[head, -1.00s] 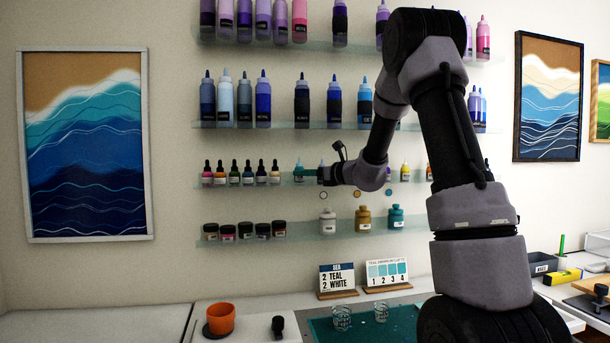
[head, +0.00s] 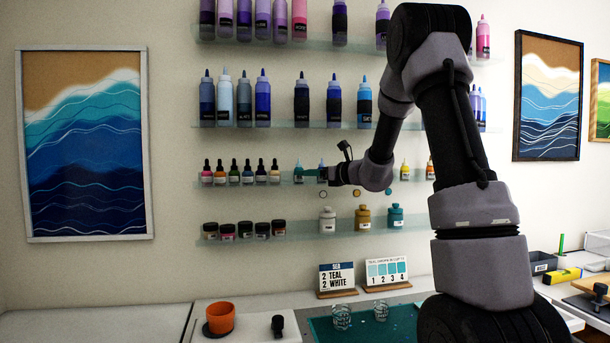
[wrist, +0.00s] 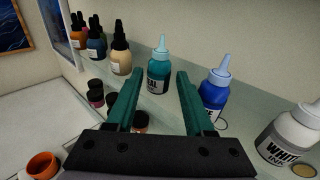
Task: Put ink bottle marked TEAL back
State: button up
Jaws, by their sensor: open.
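The teal ink bottle (wrist: 158,75) stands upright on the small-bottle shelf in the wrist view, with a light blue-green tip and a label only partly readable. My gripper (wrist: 158,98) is open, its two green fingers pointing toward the bottle, one on each side of it in the picture. I see clear gaps between the bottle and both fingers. In the head view the bottle (head: 299,173) stands on the shelf just left of my gripper (head: 311,173).
A blue bottle (wrist: 214,92) stands close by the right finger, and a white ink bottle (wrist: 290,135) is farther right. Dark-capped dropper bottles (wrist: 120,55) stand to the left. Jars (head: 245,230) line the shelf below. An orange cup (head: 220,318) stands on the counter.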

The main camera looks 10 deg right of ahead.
jog(key=v, duration=0.9)
jog(key=s+a+n+g+h, duration=0.1)
jog(key=s+a+n+g, duration=0.35)
jog(key=s+n, duration=0.4)
jog(key=s+a+n+g, duration=0.3)
jog(key=s+a+n, duration=0.2)
jog(key=s, duration=0.6)
jog(key=s+d+f+n+t+h, duration=0.1)
jog(key=s+d+n+h, duration=0.6)
jog(key=s+n, duration=0.3)
jog(key=s+h, duration=0.1)
jog(key=s, duration=0.1)
jog(key=shift+s+f+n, duration=0.2)
jog(key=shift+s+n, duration=0.1)
jog(key=shift+n, duration=0.05)
